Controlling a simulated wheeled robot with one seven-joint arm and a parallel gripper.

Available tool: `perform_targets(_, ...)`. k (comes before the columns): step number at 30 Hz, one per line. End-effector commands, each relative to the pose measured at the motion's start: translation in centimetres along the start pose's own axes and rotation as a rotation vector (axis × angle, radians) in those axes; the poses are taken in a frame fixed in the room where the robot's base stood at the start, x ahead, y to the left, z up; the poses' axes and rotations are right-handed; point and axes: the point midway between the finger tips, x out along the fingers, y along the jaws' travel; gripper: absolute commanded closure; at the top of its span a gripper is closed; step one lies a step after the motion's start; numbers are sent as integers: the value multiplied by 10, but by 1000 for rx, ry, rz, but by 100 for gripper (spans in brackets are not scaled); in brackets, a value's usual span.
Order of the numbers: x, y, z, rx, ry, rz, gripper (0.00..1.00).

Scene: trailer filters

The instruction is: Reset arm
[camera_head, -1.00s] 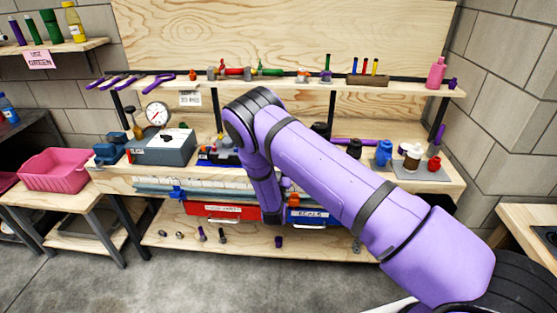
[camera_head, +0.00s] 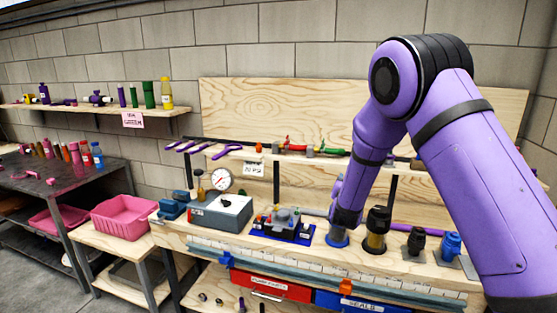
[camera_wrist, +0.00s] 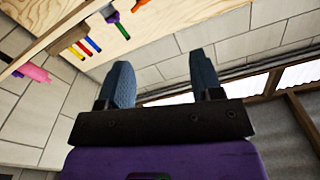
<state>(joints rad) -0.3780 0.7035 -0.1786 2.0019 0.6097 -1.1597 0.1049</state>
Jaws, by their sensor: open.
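My gripper (camera_wrist: 161,85) shows in the wrist view with its two blue-grey fingers apart and nothing between them. It points up toward a block wall and a roof edge. In the head view my purple arm rises at the right, with its bent joint high over the workbench (camera_head: 205,240). My gripper cannot be made out in the head view.
The bench holds a grey box with a gauge (camera_head: 221,179), a device on a blue mat (camera_head: 284,226) and dark and blue filter parts (camera_head: 376,228). A pink bin (camera_head: 124,214) stands left. In the wrist view, coloured tools (camera_wrist: 85,45) hang at upper left.

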Motion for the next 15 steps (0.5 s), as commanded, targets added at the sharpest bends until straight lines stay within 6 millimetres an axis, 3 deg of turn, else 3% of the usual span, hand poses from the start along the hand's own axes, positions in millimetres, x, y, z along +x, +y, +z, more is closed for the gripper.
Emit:
perform_targets(1,-2,0,-19,16,-36,-5,40)
perform_targets(8,-24,2,-77,48,-226,-48,40)
perform_targets(15,-67,9,-134,48,-411,-108,40)
